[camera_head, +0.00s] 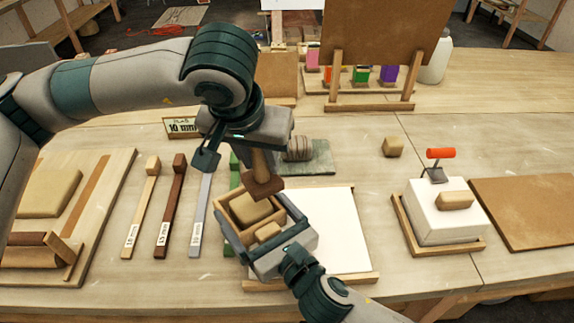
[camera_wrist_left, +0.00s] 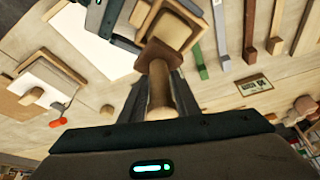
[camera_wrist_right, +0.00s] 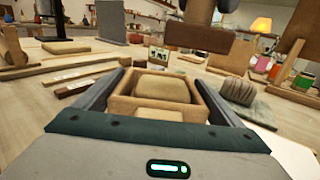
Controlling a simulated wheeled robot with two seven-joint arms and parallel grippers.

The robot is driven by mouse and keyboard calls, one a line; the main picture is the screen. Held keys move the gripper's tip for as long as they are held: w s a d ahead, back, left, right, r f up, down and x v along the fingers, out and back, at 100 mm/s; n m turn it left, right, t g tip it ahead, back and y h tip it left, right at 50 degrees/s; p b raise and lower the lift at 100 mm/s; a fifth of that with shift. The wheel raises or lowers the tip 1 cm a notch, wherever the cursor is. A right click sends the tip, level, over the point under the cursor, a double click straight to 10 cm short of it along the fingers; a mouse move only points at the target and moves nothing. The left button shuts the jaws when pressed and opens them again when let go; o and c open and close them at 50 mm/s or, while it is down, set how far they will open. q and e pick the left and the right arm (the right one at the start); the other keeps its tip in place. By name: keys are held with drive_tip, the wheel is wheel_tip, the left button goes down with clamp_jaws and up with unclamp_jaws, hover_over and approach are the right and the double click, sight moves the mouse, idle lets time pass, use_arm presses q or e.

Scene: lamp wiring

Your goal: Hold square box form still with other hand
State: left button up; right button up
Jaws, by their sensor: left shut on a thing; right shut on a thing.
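The square box form (camera_head: 229,222) is a small open wooden frame with a tan clay lump (camera_head: 250,207) inside. It stands in front of me near the white sheet. My right gripper (camera_head: 264,236) is shut on the box form, with a finger along each side, as the right wrist view shows the frame (camera_wrist_right: 150,104). My left gripper (camera_head: 260,148) is shut on the round handle of a wooden tamper (camera_wrist_left: 160,88). The tamper's dark square head (camera_head: 263,186) is over the far side of the form. I cannot tell whether it touches the clay.
A white board (camera_head: 335,230) lies right of the form. Marked wooden strips (camera_head: 170,205) lie to the left.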

sight(247, 177)
use_arm(q)
drive_tip(key=a, duration=0.3)
drive_tip(key=shift+w+r+n, duration=0.15)
drive_tip(key=shift+n, duration=0.25)
drive_tip(key=shift+d+f, duration=0.1)
drive_tip(key=shift+f, duration=2.3)
drive_tip(key=shift+o, duration=1.4)
clamp_jaws()
drive_tip(key=shift+f, duration=0.7)
